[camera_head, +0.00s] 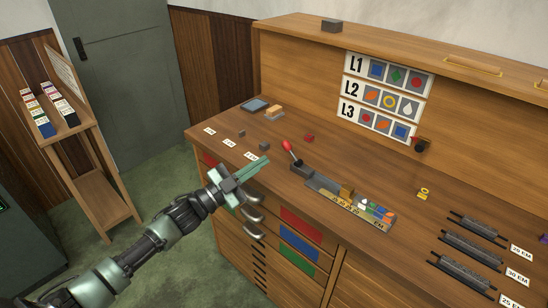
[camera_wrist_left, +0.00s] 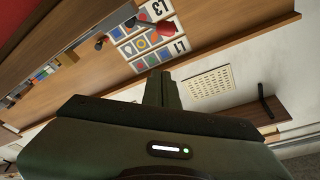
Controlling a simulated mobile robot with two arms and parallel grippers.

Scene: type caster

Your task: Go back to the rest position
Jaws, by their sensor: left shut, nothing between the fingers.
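My left gripper (camera_head: 252,170) reaches in from the left in the head view. Its fingers are closed together with nothing between them, above the front left edge of the wooden workbench (camera_head: 340,185). In the left wrist view its shut fingers (camera_wrist_left: 162,90) point away from the camera toward the bench's back panel. My right gripper is not in view.
On the bench are a red-knobbed lever (camera_head: 288,147), a composing stick with type blocks (camera_head: 350,198), several dark racks (camera_head: 470,245) and small blocks. A sign panel (camera_head: 382,98) is on the back. A side shelf (camera_head: 75,130) stands left; green floor is clear between.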

